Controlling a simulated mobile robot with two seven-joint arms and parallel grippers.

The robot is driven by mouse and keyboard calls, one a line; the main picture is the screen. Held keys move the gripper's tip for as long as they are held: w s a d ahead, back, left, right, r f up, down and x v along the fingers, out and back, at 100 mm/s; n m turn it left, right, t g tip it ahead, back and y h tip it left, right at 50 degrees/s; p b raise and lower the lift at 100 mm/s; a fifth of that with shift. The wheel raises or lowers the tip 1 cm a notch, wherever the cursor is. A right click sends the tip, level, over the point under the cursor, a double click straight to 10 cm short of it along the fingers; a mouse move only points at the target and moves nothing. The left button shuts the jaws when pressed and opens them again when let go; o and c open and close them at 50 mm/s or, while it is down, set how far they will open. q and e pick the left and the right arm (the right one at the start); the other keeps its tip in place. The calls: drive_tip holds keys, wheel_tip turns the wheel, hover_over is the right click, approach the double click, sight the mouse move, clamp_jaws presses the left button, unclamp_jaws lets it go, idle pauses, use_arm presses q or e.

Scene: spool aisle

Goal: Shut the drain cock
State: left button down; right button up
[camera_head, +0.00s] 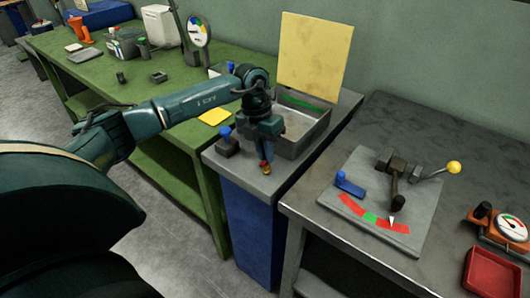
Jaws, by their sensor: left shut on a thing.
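My left gripper (265,155) points down in front of the open grey metal box (303,146), above the front of the grey-topped blue cabinet (283,194). It is shut on a small red and brass-coloured piece (265,167), which may be the drain cock's handle. The fingers hide most of the piece, and I cannot tell which way it is turned. A blue-knobbed fitting on a dark block (228,146) stands just left of the gripper. My right gripper is out of view.
The box's yellow lid (313,50) stands open. On the right bench, a plate (375,232) carries a lever with a yellow knob (454,168), a blue handle (349,184) and a red-green scale. A gauge (511,227) and red tray (491,273) lie farther right. A green bench (95,70) stands left.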

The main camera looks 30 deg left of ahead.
use_arm(q)
drive_tip(key=shift+m, duration=0.3)
idle(0.4)
drive_tip(key=c, duration=1.5)
unclamp_jaws()
drive_tip(key=a+r, duration=0.1)
drive_tip(key=r, duration=0.7)
drive_tip(key=a+r, duration=0.1)
drive_tip(key=r, duration=0.4)
drive_tip(key=shift+w+a+b, duration=0.15)
drive_tip(key=shift+a+b, duration=0.15)
